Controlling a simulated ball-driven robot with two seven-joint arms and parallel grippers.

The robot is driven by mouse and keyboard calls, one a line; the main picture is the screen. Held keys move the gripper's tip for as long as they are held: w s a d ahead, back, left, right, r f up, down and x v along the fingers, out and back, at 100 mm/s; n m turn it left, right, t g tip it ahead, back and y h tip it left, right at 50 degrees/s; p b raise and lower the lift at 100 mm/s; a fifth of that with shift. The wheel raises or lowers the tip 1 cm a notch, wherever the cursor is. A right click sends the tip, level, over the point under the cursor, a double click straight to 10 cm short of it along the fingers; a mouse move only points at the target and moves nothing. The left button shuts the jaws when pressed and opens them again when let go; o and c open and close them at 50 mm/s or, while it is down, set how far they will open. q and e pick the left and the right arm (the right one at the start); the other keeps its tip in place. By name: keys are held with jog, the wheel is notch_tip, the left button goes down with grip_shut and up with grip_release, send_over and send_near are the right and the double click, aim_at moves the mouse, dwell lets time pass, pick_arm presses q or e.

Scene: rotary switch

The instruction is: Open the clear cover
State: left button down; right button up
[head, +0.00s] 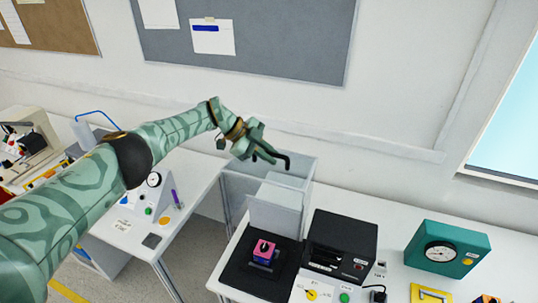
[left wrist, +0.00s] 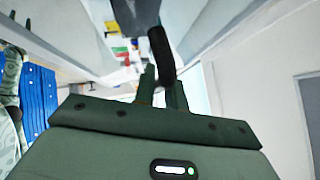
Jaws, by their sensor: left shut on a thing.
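The clear cover (head: 275,214) shows in the head view as a pale see-through box. It stands raised at the back of a black base plate (head: 240,268). My left gripper (head: 268,153) is above and behind the cover. It is shut on a black curved bar (head: 286,162), which shows between its fingers in the left wrist view (left wrist: 161,55). I cannot tell whether the bar joins the cover. My right gripper is not in view.
A black box (head: 341,242) stands just right of the cover. A teal gauge box (head: 447,250) is farther right. A second table (head: 185,170) with a gauge panel is at the left, across a gap.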

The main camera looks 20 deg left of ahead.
pick_arm(q)
jog(key=shift+f, duration=0.1)
jog(key=c, duration=1.7)
grip_release()
jog(key=b+v, duration=0.2)
jog(key=v, duration=1.4)
jog(key=shift+s+a+b, duration=0.1)
jog(key=shift+a+b, duration=0.1)
jog(key=shift+b, duration=0.1)
